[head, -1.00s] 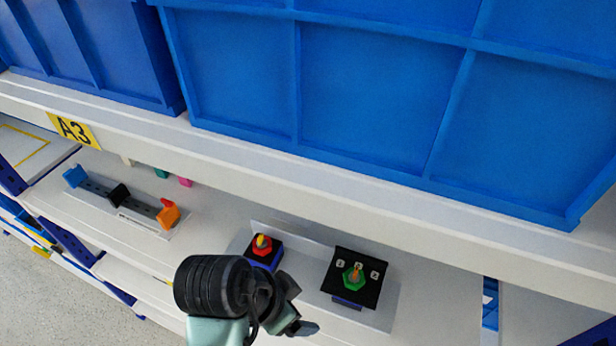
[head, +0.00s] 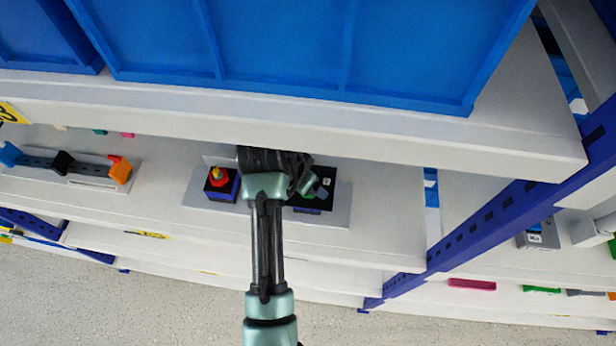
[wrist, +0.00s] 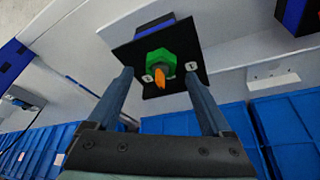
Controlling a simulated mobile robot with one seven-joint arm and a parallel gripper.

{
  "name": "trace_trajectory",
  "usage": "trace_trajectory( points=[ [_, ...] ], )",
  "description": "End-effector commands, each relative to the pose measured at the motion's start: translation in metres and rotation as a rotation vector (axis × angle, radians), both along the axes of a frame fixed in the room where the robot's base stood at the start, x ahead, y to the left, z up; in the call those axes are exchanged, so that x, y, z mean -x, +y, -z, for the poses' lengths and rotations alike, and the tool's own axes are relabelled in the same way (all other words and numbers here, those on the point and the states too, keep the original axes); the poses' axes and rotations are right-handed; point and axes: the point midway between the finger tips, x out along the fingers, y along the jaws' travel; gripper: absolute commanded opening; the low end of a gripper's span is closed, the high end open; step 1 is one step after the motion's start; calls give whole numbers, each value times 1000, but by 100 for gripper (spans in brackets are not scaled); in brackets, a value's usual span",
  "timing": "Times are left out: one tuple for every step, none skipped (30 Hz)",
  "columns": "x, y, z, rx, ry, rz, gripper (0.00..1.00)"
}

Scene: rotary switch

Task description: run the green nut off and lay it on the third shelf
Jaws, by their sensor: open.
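The green nut (wrist: 157,60) sits on a black panel (wrist: 130,55) with small white number tags, and an orange pointed tip (wrist: 160,78) sticks out of its middle. My gripper (wrist: 160,76) is open, its two fingers apart on either side of the nut's line; I cannot tell whether they reach around it. In the head view my gripper (head: 312,186) is in front of the black panel (head: 328,198) and hides most of the nut. Shelf boards (head: 380,225) lie one above another; I cannot tell which is the third.
A red nut on a dark blue block (head: 222,185) stands just left of the panel. A rail with blue, black and orange blocks (head: 65,163) lies further left. A shelf board with large blue bins (head: 300,45) overhangs above. A blue upright (head: 470,240) stands at right.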

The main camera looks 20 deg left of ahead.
Motion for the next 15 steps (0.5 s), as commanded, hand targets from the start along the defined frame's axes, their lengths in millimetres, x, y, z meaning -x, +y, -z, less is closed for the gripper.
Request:
trace_trajectory(
  points=[
    [-2, -1, 4, 0, 1, 1, 84],
    [-3, -1, 7, 0, 1, 1, 84],
    [-4, -1, 9, 0, 0, 1, 84],
    [-5, -1, 11, 0, 0, 1, 84],
    [-5, -1, 13, 0, 0, 1, 84],
    [-6, -1, 14, 0, 0, 1, 84],
    [-6, -1, 15, -1, -1, 1, 84],
    [-6, -1, 15, -1, -1, 1, 84],
    [-6, -1, 16, -1, -2, 1, 84],
    [-6, -1, 16, -1, -2, 1, 84],
    [-6, -1, 16, -1, -2, 1, 84],
    [-6, -1, 16, -1, -2, 1, 84],
    [-6, -1, 16, -1, -2, 1, 84],
    [-6, -1, 16, -1, -2, 1, 84],
    [-6, -1, 16, -1, -2, 1, 84]
  ],
)
